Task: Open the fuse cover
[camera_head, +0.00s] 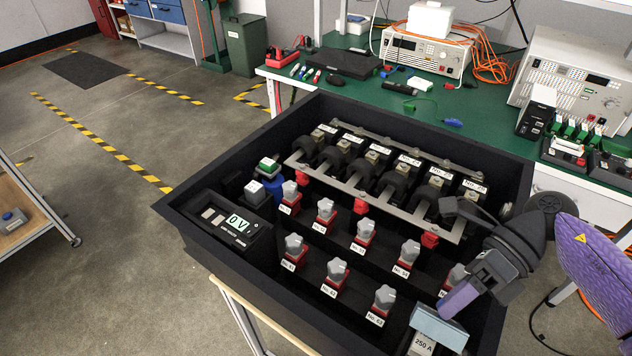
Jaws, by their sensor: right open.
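A box with a light blue-grey top (439,326) and a label reading 250 A sits in the front right corner of the black open case (190,197); it looks like the fuse cover, and its lid looks shut. My right gripper (453,254) comes in from the right over the case. It is open and empty. Its lower purple-grey finger is just above and behind the light blue box in the picture; I cannot tell if they touch. My left gripper is not in view.
Several grey knobs on red bases (336,272) stand in the case. Behind them is a metal-railed row of black parts (385,180). A display reading 0 V (237,222) is at left. A green bench (345,95) with instruments stands behind. Floor at left is open.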

